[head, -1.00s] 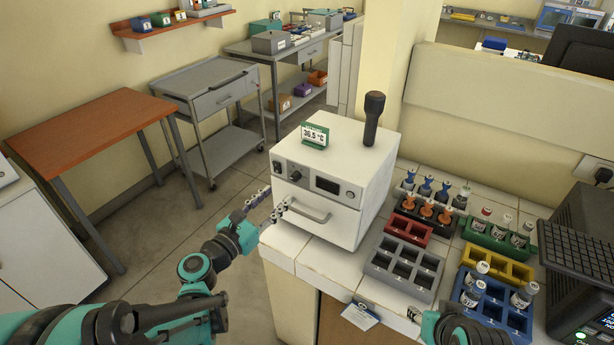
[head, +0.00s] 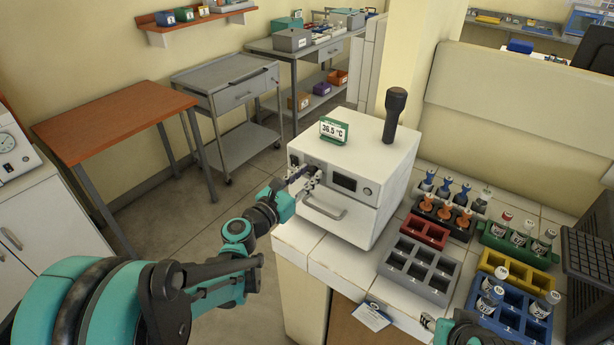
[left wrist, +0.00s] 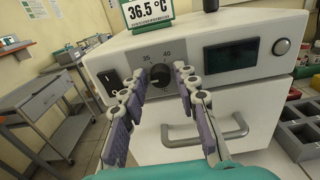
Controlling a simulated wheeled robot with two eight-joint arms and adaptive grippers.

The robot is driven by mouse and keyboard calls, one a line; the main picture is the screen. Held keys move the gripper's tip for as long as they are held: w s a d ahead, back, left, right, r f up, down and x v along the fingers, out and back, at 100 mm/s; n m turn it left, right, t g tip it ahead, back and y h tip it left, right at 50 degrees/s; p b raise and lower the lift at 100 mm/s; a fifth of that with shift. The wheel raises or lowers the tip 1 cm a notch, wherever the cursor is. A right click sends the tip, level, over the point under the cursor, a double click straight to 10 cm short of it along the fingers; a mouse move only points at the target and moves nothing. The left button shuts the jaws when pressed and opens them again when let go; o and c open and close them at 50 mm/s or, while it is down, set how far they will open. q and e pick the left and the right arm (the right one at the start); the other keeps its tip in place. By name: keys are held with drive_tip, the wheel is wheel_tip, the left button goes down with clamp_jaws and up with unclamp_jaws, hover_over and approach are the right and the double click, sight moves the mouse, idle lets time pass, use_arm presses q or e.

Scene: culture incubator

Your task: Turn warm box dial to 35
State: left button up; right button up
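The warm box (head: 368,161) is a white cabinet on the tiled bench, with a drawer-like handle, a dark display (head: 344,183) and a round button on its front. Its black dial (left wrist: 160,75) shows in the left wrist view, with the marks 35 and 40 above it; in the head view my gripper mostly covers it. My left gripper (head: 305,180) is at the box front. In the left wrist view its two fingers (left wrist: 153,88) are apart, one on each side of the dial, with no clear contact. My right gripper (head: 432,322) is only partly in view at the bottom edge.
A green-framed sign reading 36.5 °C (head: 334,130) and a black upright handle-like object (head: 394,115) stand on the box. A grey rack (head: 418,272) and other vial racks fill the bench to the right.

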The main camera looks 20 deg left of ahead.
use_arm(q)
clamp_jaws()
drive_tip(key=shift+m, duration=0.3)
drive_tip(key=m, duration=0.5)
drive_tip(key=shift+d, duration=0.1)
drive_tip(key=m, duration=0.6)
drive_tip(key=shift+s+f, duration=0.1)
idle(0.4)
drive_tip(key=o, duration=0.6)
unclamp_jaws()
drive_tip(key=shift+c, duration=0.2)
